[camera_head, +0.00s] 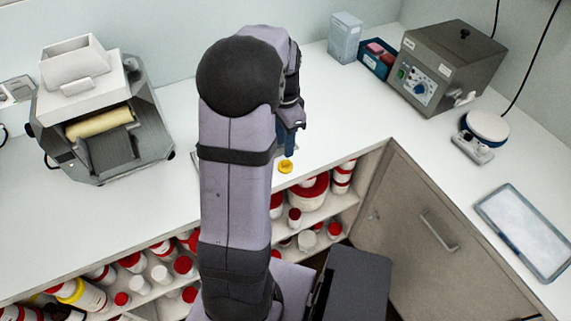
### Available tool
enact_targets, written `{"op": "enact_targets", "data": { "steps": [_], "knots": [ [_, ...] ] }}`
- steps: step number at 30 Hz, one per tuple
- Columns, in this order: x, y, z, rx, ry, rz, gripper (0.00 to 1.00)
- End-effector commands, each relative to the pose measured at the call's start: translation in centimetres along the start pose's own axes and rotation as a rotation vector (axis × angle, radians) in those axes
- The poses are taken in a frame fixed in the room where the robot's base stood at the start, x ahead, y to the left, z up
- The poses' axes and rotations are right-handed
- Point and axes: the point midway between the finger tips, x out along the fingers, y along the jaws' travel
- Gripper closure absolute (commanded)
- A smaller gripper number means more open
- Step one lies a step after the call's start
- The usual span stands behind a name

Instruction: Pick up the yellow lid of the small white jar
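A small round yellow lid (286,166) shows near the front edge of the white counter, just right of my arm. It is too small to tell whether it sits on a jar, and no white jar body is clear under it. My gripper (290,143) hangs over the counter, pointing down, just above the lid in the picture. It looks apart from the lid. My own arm hides part of the gripper and the counter to its left. The fingertips are too small and covered to show whether they are open or shut.
The counter (340,110) is clear right of my gripper. A mill machine (100,115) stands at left. A grey box device (445,65), a blue tray (378,58), a white box (345,38) and a round-topped device (487,127) stand at right. Red-lidded jars (312,192) fill shelves below.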

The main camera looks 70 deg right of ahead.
Motion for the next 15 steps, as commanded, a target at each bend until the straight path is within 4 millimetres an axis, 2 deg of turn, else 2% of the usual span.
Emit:
{"op": "enact_targets", "data": {
  "steps": [15],
  "knots": [
    [2.9,0.2,0.0,-0.004,-0.003,0.004,0.7]
  ]
}}
